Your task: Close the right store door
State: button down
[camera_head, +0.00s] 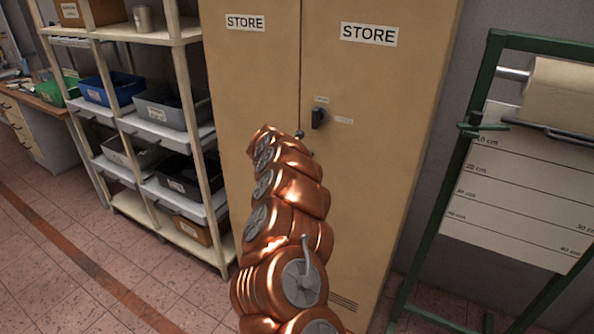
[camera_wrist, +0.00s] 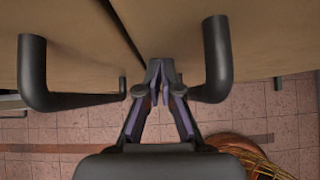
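The tan cabinet's right store door (camera_head: 375,110) carries a STORE label and a dark handle (camera_head: 318,118). Its seam with the left store door (camera_head: 250,80) runs down the middle. In the wrist view a narrow dark line separates the two doors; I cannot tell surely how far the right one stands ajar. Two black bar handles show there, the left handle (camera_wrist: 36,75) and the right handle (camera_wrist: 219,60). My gripper (camera_wrist: 158,70) is between them, its fingertips together and empty, close to the seam. Contact cannot be told. My copper arm hides the gripper in the head view.
A shelf rack (camera_head: 160,120) with several bins stands left of the cabinet. A green frame (camera_head: 450,160) with a paper roll (camera_head: 562,95) stands to the right. Tiled floor (camera_head: 60,260) is free at the front left. A wicker basket-like thing (camera_wrist: 245,150) shows at the wrist view's lower right.

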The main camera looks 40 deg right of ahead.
jog(key=shift+w+d+r+b, duration=0.1)
jog(key=shift+d+r+b, duration=0.25)
jog(key=shift+r+b, duration=0.05)
jog(key=s+a+r+b, duration=0.4)
jog(key=a+r+b, duration=0.2)
jog(key=a+b, duration=0.3)
jog(key=shift+s+a+r, duration=0.15)
jog(key=shift+s+a, duration=0.15)
jog(key=shift+a, duration=0.65)
